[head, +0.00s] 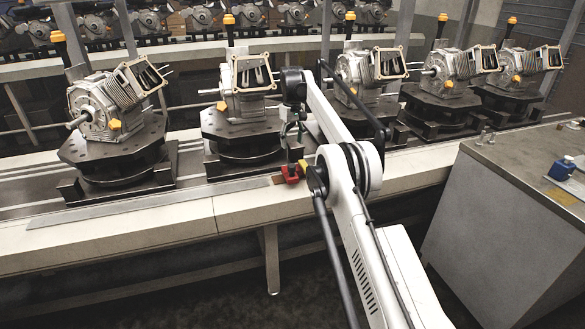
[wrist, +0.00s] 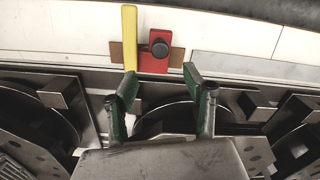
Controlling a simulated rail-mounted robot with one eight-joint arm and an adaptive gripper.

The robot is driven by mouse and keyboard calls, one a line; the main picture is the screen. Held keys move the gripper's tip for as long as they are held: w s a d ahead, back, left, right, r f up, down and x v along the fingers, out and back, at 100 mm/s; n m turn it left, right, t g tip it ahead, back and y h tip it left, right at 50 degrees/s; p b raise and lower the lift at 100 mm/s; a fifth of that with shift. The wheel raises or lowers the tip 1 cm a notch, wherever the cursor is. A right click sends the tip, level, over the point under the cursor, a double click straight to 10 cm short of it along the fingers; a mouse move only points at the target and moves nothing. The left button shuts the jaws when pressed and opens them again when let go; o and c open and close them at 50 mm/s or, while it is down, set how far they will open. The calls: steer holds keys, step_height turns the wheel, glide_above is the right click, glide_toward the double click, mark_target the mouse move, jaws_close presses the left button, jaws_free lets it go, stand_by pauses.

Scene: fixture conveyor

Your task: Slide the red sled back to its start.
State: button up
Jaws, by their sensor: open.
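The red sled (head: 290,174) sits on the pale front ledge of the conveyor. In the wrist view the red sled (wrist: 153,62) carries a round black knob (wrist: 160,48) on its face. A yellow block (wrist: 130,38) stands beside its left side; this yellow block also shows in the head view (head: 303,166), to the sled's right. A brown strip (wrist: 178,57) lies under the sled. My gripper (head: 292,136) is above the conveyor edge, behind the sled. In the wrist view its green-sided fingers (wrist: 160,78) are apart and empty, short of the sled and knob.
Engines on dark round fixtures (head: 115,150) line the conveyor close behind the ledge. A flat metal strip (head: 150,202) lies along the ledge left of the sled. A grey cabinet (head: 500,215) with a blue object (head: 562,168) stands at the right.

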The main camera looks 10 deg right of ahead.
mark_target(292, 165)
step_height(292, 165, down, 12)
steer(key=shift+r+b, duration=0.1)
steer(key=shift+b, duration=0.45)
jaws_close()
